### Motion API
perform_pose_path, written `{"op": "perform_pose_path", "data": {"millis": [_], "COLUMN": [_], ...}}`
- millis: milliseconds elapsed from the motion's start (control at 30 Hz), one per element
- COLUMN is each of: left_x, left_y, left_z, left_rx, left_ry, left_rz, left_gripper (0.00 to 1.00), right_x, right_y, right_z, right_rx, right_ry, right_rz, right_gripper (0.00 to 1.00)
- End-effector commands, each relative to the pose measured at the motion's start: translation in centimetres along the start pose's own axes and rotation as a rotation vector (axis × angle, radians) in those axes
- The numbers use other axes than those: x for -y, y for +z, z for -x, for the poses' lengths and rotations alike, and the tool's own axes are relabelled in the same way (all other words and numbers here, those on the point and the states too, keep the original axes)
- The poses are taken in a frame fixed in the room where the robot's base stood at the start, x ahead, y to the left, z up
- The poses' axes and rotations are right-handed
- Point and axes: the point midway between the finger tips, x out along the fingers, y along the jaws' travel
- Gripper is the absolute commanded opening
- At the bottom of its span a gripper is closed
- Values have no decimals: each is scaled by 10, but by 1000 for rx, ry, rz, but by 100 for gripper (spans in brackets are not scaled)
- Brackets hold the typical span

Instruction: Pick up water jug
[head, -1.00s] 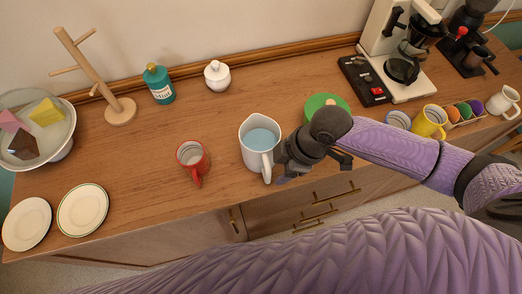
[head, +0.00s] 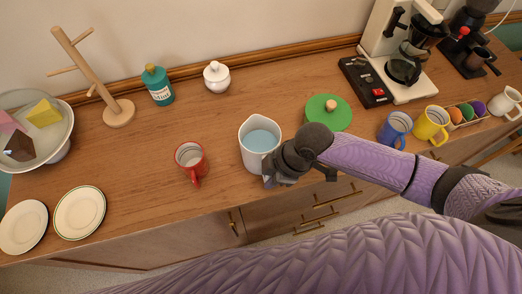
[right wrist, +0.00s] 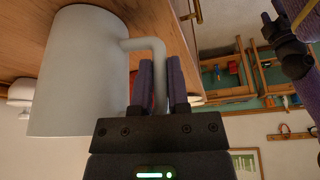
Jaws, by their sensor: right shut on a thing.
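The water jug (head: 254,135) is a white pitcher with light blue water inside. It stands upright on the wooden counter, just left of my right gripper (head: 270,178). In the right wrist view the jug (right wrist: 80,75) fills the left side, and its handle reaches in between the fingers of my right gripper (right wrist: 162,85). The gripper is shut on the handle. In the head view the handle is mostly hidden behind the gripper. My left gripper is not in view.
A red mug (head: 191,160) stands left of the jug. Blue (head: 395,128) and yellow (head: 431,124) mugs are farther right. The counter's front edge is close to the jug.

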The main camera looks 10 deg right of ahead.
Motion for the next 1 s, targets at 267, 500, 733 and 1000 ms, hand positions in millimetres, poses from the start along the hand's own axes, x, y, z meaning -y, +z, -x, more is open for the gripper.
{"op": "perform_pose_path", "data": {"millis": [267,500,733,1000], "left_x": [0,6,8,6], "left_y": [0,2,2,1], "left_z": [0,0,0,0], "left_rx": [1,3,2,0], "left_ry": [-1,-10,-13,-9], "left_rz": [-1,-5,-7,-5], "left_gripper": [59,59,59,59], "right_x": [0,0,0,0], "right_y": [0,0,0,0], "right_z": [0,0,0,0], "right_rx": [0,0,0,0], "right_ry": [0,0,0,0], "right_rz": [0,0,0,0], "right_gripper": [0,0,0,0]}}
